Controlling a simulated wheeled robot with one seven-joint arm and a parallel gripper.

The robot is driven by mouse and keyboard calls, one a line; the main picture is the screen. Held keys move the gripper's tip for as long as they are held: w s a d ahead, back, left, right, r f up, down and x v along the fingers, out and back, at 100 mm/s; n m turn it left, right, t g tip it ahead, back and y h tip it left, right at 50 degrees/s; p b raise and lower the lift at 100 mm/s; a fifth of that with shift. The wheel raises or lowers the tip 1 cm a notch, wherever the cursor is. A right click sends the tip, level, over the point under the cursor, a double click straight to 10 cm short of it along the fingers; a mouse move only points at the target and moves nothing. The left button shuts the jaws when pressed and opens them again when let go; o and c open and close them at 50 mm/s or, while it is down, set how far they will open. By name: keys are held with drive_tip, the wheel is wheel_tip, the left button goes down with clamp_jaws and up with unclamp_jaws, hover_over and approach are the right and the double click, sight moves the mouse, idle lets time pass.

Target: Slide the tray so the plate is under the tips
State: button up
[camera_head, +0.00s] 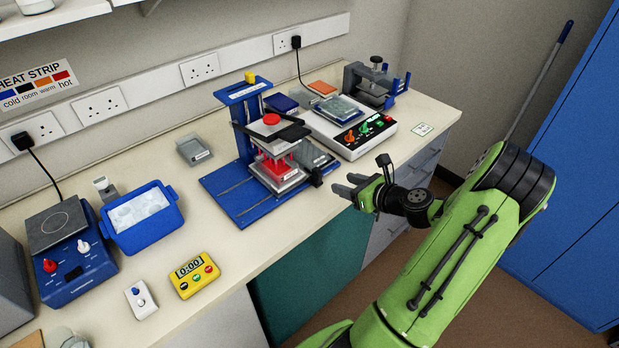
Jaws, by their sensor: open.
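The pipetting stand with its blue base (226,202) and blue upright stands mid-bench. Its dark head (281,132) carries a red knob on top and red tips (274,166) below. A pale plate (277,184) sits low beneath the red tips; whether it is centred under them I cannot tell. A grey tray (312,160) shows at the right of the stand, partly hidden by the head, with a black handle-like block (317,176) at its front. My gripper (341,185) is open and empty, in front of the bench and right of the stand, apart from the tray.
A white instrument with coloured knobs (350,133) stands right of the stand, with a grey clamp device (371,85) behind. Left are a blue ice tub (143,218), a yellow timer (194,275) and a blue hotplate (72,262).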

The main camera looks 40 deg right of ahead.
sight(320, 176)
drive_tip(key=b+x, duration=0.1)
drive_tip(key=x, duration=1.1)
drive_tip(key=shift+w+f, duration=0.25)
drive_tip(key=shift+w, duration=0.05)
clamp_jaws()
